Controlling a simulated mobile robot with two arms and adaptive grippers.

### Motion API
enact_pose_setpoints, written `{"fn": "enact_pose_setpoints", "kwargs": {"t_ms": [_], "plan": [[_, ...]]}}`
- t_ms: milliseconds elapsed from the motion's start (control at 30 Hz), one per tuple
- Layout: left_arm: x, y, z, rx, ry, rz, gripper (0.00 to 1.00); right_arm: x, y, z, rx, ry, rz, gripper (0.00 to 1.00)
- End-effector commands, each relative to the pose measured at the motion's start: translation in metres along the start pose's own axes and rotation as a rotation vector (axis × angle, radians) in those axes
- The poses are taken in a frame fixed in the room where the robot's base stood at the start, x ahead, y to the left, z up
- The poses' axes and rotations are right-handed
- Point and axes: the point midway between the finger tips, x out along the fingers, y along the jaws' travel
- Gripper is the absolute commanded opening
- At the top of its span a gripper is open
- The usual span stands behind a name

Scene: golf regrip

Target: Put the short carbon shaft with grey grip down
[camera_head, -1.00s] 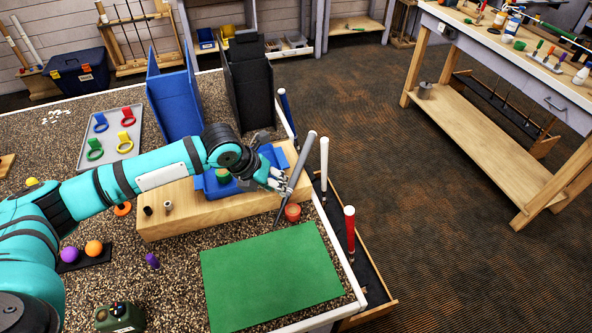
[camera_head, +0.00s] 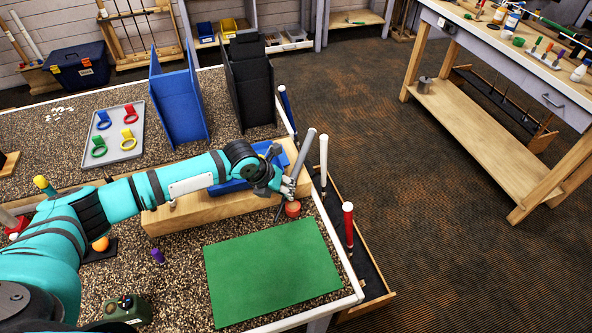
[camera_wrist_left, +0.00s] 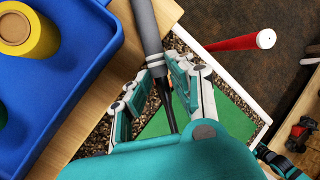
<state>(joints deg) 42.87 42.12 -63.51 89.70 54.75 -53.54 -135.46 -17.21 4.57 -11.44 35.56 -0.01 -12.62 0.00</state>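The short carbon shaft with grey grip (camera_head: 304,155) is tilted in my left gripper (camera_head: 286,190), its grey grip end up and its dark shaft running down past the fingers. In the left wrist view the fingers of the gripper (camera_wrist_left: 161,80) close around the lower part of the grey grip (camera_wrist_left: 146,25). The lower shaft is partly hidden behind the fingers. The gripper is over the right end of the wooden block, just beyond the green mat (camera_head: 270,270).
Clubs with blue, white (camera_head: 323,160) and red (camera_head: 348,225) grips stand in a rack along the table's right edge. A blue tray (camera_wrist_left: 85,75) is on the block. The green mat is bare.

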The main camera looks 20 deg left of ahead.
Motion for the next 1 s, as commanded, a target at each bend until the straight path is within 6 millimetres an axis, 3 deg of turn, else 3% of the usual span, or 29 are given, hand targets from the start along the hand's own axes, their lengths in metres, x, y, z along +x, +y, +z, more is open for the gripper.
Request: {"fn": "enact_pose_setpoints", "kwargs": {"t_ms": [100, 467, 767, 1000], "plan": [[0.0, 0.0, 0.0, 0.0, 0.0, 0.001, 0.0, 0.0, 0.0, 0.0, 0.0, 0.0, 0.0, 0.42], [-0.002, 0.0, 0.002, 0.0, -0.002, 0.0, 0.0, 0.002, 0.0, 0.0, 0.0, 0.0, 0.0, 0.42], [-0.027, -0.01, 0.013, 0.003, -0.007, -0.002, 0.0, 0.021, -0.001, 0.002, 0.0, 0.0, 0.0, 0.42], [-0.049, -0.013, -0.03, 0.003, 0.001, 0.0, 0.0, 0.035, -0.001, 0.003, 0.0, 0.0, -0.001, 0.42]]}}
